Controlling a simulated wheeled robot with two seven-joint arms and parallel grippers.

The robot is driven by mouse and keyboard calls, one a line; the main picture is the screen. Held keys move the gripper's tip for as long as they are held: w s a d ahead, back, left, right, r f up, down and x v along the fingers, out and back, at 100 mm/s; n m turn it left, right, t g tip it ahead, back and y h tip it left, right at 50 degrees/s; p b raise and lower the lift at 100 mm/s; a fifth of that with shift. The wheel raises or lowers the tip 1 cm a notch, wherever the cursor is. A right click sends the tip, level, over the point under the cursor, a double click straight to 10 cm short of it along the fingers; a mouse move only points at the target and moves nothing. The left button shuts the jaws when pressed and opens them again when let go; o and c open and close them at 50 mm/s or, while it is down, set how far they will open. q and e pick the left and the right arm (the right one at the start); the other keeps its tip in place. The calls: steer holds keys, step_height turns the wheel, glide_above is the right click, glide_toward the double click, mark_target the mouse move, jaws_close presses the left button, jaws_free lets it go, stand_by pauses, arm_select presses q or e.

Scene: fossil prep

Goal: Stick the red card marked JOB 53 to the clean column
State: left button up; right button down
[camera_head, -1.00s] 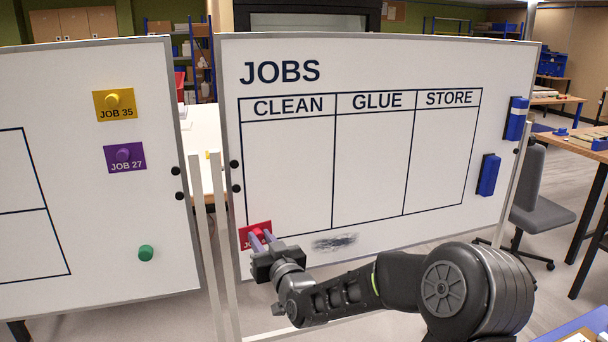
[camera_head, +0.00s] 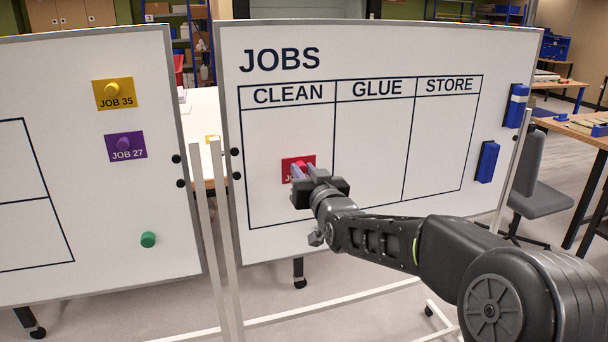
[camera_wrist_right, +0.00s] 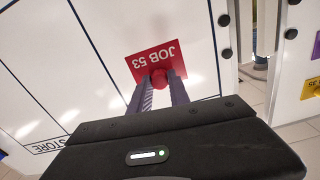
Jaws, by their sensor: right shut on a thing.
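The red card marked JOB 53 (camera_head: 292,163) shows in front of the clean column (camera_head: 265,135) of the JOBS board, right of the column's middle. My right gripper (camera_head: 308,174) is shut on the card's round red knob and hides its lower right part. In the right wrist view, the card (camera_wrist_right: 143,64) appears upside down with its lettering readable, and the two fingers (camera_wrist_right: 160,88) close on the knob. I cannot tell whether the card touches the board. My left gripper is not in view.
The board's glue column (camera_head: 375,130) and store column (camera_head: 440,130) are empty. Two blue erasers (camera_head: 487,161) sit at its right edge. The left board (camera_head: 60,80) holds a yellow JOB 35 card (camera_head: 115,93), a purple JOB 27 card (camera_head: 126,145) and a green magnet (camera_head: 148,239).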

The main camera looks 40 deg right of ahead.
mark_target(297, 162)
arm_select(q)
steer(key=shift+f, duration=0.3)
arm_select(e)
steer(key=x, duration=0.5)
steer(key=shift+w, duration=0.25)
arm_select(q)
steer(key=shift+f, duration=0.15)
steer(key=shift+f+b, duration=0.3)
steer(key=shift+b, duration=0.15)
arm_select(e)
steer(key=shift+d, duration=0.1)
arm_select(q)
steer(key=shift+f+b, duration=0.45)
